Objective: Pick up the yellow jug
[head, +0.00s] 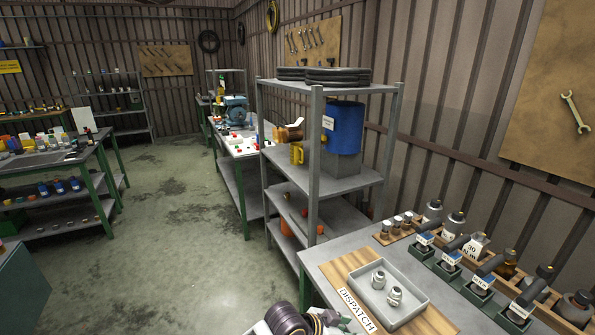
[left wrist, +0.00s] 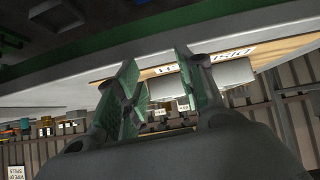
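The yellow jug (head: 297,153) stands on the middle shelf of the grey rack in the head view. It is partly hidden behind the rack's front post, with a brownish item (head: 288,132) close above and beside it. My left gripper (left wrist: 160,92) shows in the left wrist view with its two green-padded fingers spread apart and nothing visible between them. It is low, near the dispatch table's edge, well away from the jug. I cannot pick out the jug clearly in the left wrist view. My right gripper is not identifiable in either view.
The grey rack (head: 315,145) also bears a blue drum (head: 345,127) right of the jug and black tyres on top. A dispatch table (head: 335,245) with a grey tray (head: 421,303) and several bottles stands in front right. The floor (head: 175,240) left of the rack is clear.

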